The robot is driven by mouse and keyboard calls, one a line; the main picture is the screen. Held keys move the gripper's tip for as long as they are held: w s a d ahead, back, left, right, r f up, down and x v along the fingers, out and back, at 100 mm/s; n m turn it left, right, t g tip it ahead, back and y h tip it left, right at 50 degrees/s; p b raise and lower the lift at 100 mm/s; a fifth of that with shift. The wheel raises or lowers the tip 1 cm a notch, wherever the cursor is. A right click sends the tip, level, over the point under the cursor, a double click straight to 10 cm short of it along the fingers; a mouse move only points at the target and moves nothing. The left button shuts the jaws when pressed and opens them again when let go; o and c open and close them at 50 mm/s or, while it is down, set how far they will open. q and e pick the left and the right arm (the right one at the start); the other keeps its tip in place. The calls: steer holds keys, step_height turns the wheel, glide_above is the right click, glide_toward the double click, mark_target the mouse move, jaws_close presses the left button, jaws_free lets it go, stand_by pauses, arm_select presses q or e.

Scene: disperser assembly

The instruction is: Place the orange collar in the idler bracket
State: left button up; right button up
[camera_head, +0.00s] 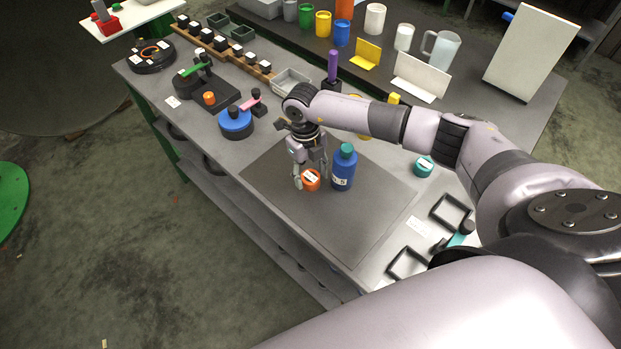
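An orange labelled piece (311,181), which looks like the collar, is on the dark mat at the middle of the bench. My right gripper (310,177) points down at it, with a finger to each side. I cannot tell whether the fingers touch it. A smaller orange piece (209,98) is beside a dark fixture with a green lever (196,68) at the left of the bench. I cannot tell for sure which fixture is the idler bracket. My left gripper is not in view.
A blue bottle with a green cap (343,169) stands close to the right of my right gripper. A blue round piece with a pink lever (236,124) is to the left. Black frames (451,211) lie at the right. The front of the mat (345,228) is clear.

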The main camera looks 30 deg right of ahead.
mark_target(310, 176)
steer(key=c, duration=0.5)
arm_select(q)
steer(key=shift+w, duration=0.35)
arm_select(e)
jaws_close()
steer(key=shift+r, duration=0.1)
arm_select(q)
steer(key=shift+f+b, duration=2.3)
arm_select(e)
step_height(310, 176, up, 20)
